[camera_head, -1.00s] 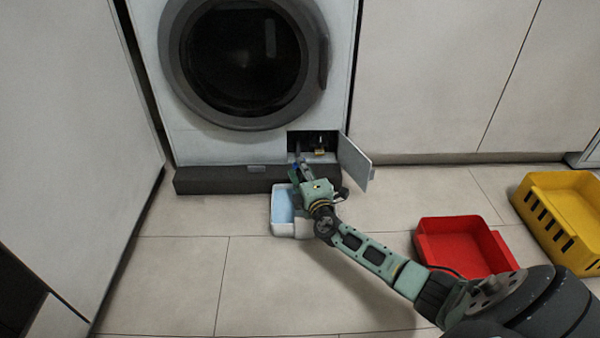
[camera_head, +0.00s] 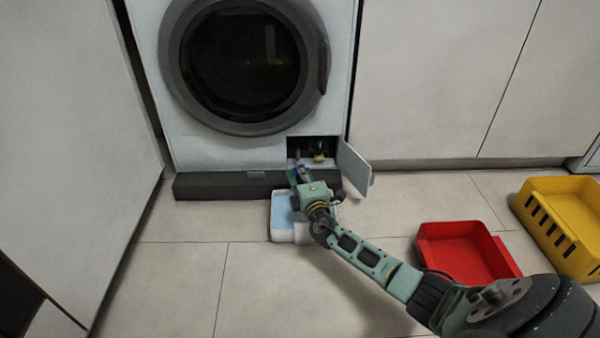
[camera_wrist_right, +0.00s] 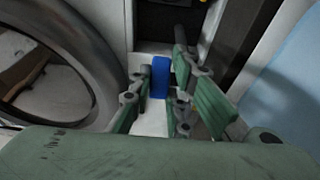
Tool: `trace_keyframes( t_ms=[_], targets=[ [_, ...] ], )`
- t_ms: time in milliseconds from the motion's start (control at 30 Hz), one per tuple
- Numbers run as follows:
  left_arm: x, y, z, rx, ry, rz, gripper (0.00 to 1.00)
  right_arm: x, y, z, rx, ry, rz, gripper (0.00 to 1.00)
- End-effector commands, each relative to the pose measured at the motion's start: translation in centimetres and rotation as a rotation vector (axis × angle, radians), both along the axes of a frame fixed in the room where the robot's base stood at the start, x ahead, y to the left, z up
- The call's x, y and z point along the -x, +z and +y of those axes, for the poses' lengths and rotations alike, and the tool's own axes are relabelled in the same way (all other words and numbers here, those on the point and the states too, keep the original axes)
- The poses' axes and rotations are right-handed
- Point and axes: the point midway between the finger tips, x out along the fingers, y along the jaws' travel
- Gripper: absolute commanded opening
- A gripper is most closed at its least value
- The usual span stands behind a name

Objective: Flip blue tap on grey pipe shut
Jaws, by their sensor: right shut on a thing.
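The blue tap (camera_wrist_right: 160,75) shows upright between the fingers of my right gripper (camera_wrist_right: 157,90) in the right wrist view. The right gripper (camera_head: 297,175) is shut on it, low at the front of the washing machine's open hatch (camera_head: 328,147). In the head view the tap is mostly covered by the gripper. A grey pipe (camera_head: 297,154) shows small and dark at the hatch's left side, just beyond the fingers. Where tap and pipe join is hidden. My left gripper is not in view.
The hatch door (camera_head: 355,168) stands open to the right. A white tray (camera_head: 282,238) with a light-blue inside lies on the floor below my gripper. A red bin (camera_head: 428,238) and a yellow basket (camera_head: 545,190) stand to the right. The floor at front left is clear.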

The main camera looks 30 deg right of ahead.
Motion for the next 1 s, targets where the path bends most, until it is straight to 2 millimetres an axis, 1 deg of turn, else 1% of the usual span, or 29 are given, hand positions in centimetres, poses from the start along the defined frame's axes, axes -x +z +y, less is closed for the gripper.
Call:
trace_keyframes(
  t_ms=[100, 167, 300, 400, 533, 833, 867, 933, 1000],
  targets=[
    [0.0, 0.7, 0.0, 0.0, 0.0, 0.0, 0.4, -0.1, 0.2, 0.4, -0.008, -0.078, -0.003, 0.0],
    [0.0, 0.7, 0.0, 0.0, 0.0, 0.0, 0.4, -0.2, 0.1, 0.5, -0.008, -0.135, -0.003, 0.0],
    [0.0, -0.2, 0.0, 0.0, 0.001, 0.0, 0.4, -0.3, -0.2, 0.6, -0.007, -0.272, -0.002, 0.0],
    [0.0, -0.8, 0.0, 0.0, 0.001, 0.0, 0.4, -0.4, -0.2, 0.6, -0.002, -0.343, -0.002, 0.0],
    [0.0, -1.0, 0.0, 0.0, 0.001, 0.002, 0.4, -0.3, -0.1, 0.6, 0.001, -0.386, 0.002, 0.0],
    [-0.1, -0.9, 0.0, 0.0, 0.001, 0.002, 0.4, -0.2, 0.0, 0.5, 0.001, -0.39, 0.004, 0.0],
    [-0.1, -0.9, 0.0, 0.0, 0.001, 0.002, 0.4, -0.2, 0.0, 0.5, 0.001, -0.389, 0.004, 0.19],
    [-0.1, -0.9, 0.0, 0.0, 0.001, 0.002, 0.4, -0.2, 0.0, 0.5, 0.001, -0.389, 0.004, 0.25],
    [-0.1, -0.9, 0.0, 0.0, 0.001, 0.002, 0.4, -0.2, 0.0, 0.5, 0.0, -0.389, 0.003, 0.25]
  ],
)
